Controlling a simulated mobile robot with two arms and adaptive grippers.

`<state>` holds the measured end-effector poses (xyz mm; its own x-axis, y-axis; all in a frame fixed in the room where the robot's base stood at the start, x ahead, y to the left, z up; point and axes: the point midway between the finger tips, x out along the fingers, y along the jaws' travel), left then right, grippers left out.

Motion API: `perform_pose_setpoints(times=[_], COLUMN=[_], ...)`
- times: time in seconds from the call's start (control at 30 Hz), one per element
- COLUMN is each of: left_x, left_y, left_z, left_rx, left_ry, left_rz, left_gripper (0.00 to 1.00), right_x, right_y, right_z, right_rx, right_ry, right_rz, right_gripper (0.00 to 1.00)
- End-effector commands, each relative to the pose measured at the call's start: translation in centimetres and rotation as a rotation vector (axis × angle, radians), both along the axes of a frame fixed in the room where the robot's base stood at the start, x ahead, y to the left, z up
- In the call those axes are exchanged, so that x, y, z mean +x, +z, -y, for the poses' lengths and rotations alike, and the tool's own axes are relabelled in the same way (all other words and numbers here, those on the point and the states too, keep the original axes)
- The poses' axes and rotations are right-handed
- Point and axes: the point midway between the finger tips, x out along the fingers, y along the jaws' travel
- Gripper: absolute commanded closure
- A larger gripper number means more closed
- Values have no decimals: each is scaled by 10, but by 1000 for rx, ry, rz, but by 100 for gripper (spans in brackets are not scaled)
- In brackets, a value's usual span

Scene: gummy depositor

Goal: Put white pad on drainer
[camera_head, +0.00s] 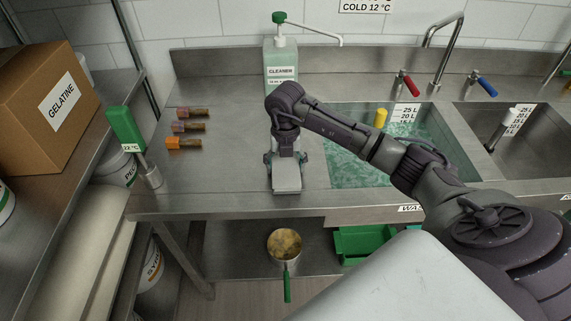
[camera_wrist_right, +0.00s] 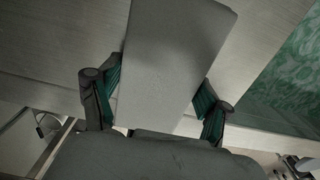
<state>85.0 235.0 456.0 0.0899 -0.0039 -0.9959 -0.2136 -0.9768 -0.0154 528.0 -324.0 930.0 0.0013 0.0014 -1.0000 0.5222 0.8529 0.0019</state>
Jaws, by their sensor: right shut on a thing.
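My right gripper (camera_head: 286,160) is shut on a pale grey-white pad (camera_head: 288,180), with a finger on each side of it. In the right wrist view, the pad (camera_wrist_right: 178,55) fills the middle between the green-lined fingers of the gripper (camera_wrist_right: 158,102). The pad is over the front part of the steel drainer (camera_head: 228,165), left of the water-filled sink. I cannot tell whether the pad touches the steel. My left gripper is not in view.
A cleaner bottle (camera_head: 281,65) stands behind the gripper. The filled sink (camera_head: 345,165) is to the right. The drainer between is clear.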

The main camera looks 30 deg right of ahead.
Motion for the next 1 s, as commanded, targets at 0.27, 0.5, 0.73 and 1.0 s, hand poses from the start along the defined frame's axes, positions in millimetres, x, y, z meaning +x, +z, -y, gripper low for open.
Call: perform_pose_setpoints(times=[0.27, 0.5, 0.73, 1.0], left_x=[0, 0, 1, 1], left_y=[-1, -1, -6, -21], left_z=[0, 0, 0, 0], left_rx=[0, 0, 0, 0], left_ry=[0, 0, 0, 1], left_rz=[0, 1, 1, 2], left_gripper=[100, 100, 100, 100], right_x=[0, 0, 1, 1], right_y=[-2, -1, 20, 79], right_z=[0, 0, 1, 1], right_rx=[0, 0, -1, -1], right_ry=[0, 0, 0, 0], right_rz=[0, 0, 4, 6], right_gripper=[0, 0, 0, 0])
